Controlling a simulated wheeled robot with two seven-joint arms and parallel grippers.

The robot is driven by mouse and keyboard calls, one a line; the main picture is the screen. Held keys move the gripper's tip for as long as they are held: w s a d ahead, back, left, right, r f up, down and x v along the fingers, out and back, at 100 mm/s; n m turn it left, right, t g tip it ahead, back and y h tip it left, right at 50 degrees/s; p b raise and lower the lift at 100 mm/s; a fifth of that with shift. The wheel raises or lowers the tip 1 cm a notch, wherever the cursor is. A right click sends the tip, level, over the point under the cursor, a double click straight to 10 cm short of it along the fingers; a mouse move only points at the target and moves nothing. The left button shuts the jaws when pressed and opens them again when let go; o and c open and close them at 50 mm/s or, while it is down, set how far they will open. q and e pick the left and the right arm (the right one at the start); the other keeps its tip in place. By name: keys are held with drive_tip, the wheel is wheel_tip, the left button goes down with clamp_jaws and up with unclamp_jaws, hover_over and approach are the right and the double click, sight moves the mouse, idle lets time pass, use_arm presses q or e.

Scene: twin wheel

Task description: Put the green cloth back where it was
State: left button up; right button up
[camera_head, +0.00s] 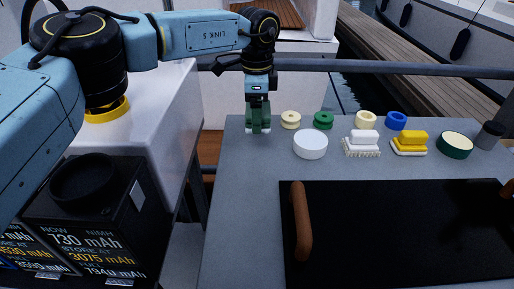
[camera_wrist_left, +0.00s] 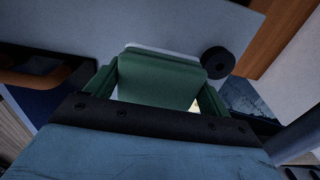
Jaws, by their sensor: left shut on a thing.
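My left gripper (camera_head: 258,128) points down at the far left corner of the grey table. In the left wrist view, its green fingers (camera_wrist_left: 155,95) are shut on a green block-like thing with a pale edge, which I take for the green cloth (camera_wrist_left: 160,78). In the head view the held thing is mostly hidden by the fingers; I cannot tell whether it touches the table. My right gripper is not in view.
Right of my left gripper stand a cream ring (camera_head: 291,120), a green ring (camera_head: 323,120) and a white round pot (camera_head: 310,146). Brushes (camera_head: 361,145) and rolls (camera_head: 396,120) are farther right. A black tray (camera_head: 400,235) with a brown handle (camera_head: 301,222) fills the front.

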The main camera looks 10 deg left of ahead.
sight(257, 149)
use_arm(q)
wheel_tip(257, 149, down, 8)
drive_tip(key=shift+b, duration=0.6)
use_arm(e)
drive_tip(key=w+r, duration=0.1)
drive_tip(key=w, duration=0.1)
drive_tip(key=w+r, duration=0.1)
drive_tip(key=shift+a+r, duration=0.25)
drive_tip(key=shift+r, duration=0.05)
use_arm(q)
drive_tip(key=shift+f, duration=0.1)
drive_tip(key=o, duration=0.9)
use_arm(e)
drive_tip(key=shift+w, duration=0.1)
use_arm(q)
drive_tip(key=shift+r, duration=0.2)
wheel_tip(257, 149, up, 12)
drive_tip(key=shift+f+p, duration=0.1)
drive_tip(key=shift+p, duration=1)
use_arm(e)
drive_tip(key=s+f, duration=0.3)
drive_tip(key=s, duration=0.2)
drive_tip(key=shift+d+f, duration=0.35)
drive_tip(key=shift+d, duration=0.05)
